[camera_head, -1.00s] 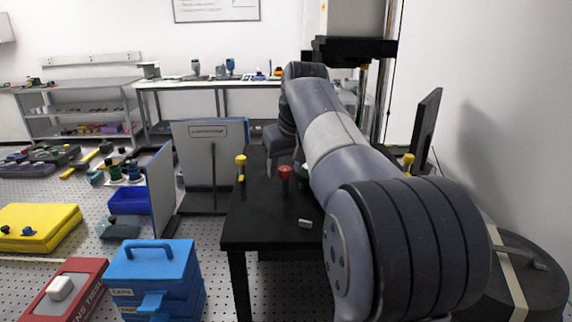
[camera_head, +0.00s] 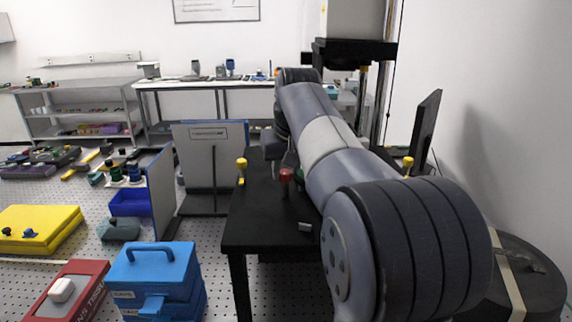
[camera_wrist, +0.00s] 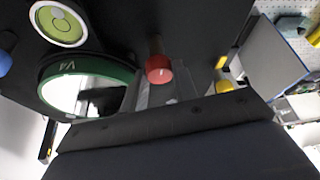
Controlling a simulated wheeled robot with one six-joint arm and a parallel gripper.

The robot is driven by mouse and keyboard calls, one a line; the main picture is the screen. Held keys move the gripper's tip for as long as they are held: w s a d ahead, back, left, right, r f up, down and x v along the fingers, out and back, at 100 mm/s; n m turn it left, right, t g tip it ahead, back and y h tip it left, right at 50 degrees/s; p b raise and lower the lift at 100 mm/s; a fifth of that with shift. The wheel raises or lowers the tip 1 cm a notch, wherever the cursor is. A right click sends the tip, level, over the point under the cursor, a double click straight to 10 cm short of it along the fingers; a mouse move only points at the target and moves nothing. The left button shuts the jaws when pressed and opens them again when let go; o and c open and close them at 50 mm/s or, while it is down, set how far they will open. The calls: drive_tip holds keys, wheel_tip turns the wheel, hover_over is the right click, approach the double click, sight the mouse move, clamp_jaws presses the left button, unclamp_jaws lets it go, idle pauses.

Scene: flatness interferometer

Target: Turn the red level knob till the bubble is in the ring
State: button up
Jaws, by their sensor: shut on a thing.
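The red level knob (camera_wrist: 160,67) shows in the middle of the wrist view, with a pale mark on its end. It also shows in the head view (camera_head: 286,175) on the black table. My gripper (camera_wrist: 157,90) reaches it from below in the wrist view and is shut on it; the contact is partly hidden. The round yellow-green bubble level (camera_wrist: 62,36) is at the upper left of the wrist view.
A green-rimmed round optic (camera_wrist: 118,72) lies beside the red knob. Yellow knobs stand at the table's left (camera_head: 241,164) and right (camera_head: 407,162). The black table's front (camera_head: 262,228) is mostly bare. A grey panel (camera_head: 205,150) stands to its left.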

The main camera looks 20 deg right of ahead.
drive_tip(key=shift+m+h+p, duration=0.6)
drive_tip(key=shift+m+p, duration=0.05)
drive_tip(key=shift+m, duration=0.75)
drive_tip(key=o, duration=1)
drive_tip(key=shift+c, duration=0.2)
drive_tip(key=shift+r, duration=0.1)
drive_tip(key=v, duration=1)
drive_tip(key=shift+r, duration=0.35)
drive_tip(key=shift+a, duration=0.1)
